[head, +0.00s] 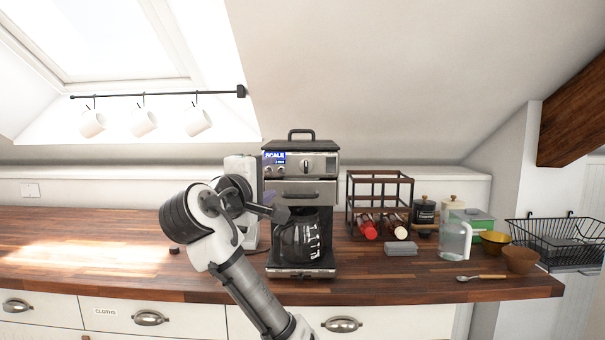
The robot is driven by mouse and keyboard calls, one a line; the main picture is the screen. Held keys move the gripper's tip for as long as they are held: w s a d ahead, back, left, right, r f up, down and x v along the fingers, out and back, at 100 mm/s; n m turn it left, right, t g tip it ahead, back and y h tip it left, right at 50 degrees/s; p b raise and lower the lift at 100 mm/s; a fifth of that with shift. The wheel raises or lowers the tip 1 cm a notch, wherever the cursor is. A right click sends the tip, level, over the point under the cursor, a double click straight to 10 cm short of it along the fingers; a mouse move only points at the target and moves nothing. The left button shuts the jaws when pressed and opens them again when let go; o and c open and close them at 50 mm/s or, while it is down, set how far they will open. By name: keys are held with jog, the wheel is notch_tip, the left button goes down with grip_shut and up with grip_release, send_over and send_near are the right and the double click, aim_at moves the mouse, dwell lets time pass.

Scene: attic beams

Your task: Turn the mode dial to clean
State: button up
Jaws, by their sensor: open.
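The coffee machine (328,190) stands on the wooden counter in the middle of the head view. The mode dial (306,166) is a small knob on the silver front panel near its top. Its pointer looks about upright, but the mode labels are too small to read. A blue display (274,158) left of the dial reads "SCALE". My gripper (281,214) is in front of the machine, below and left of the dial and apart from it. It is small and dark here, open, with nothing seen in it. My forearm hides part of the machine's left side.
A glass carafe (302,240) sits in the machine's base. A white appliance stands left of it, partly hidden by my arm. A bottle rack (379,200), grey block (400,249), jug (454,241) and bowls stand right. The counter's left part (90,240) is mostly clear. Mugs hang above.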

jog(key=d, duration=0.1)
jog(key=p, duration=0.3)
send_near(305, 168)
jog(key=shift+g+h, duration=0.3)
jog(key=shift+h, duration=0.1)
jog(key=x, duration=0.8)
jog(key=shift+w+a+r, duration=0.15)
jog(key=shift+w, duration=0.05)
jog(key=c, duration=1)
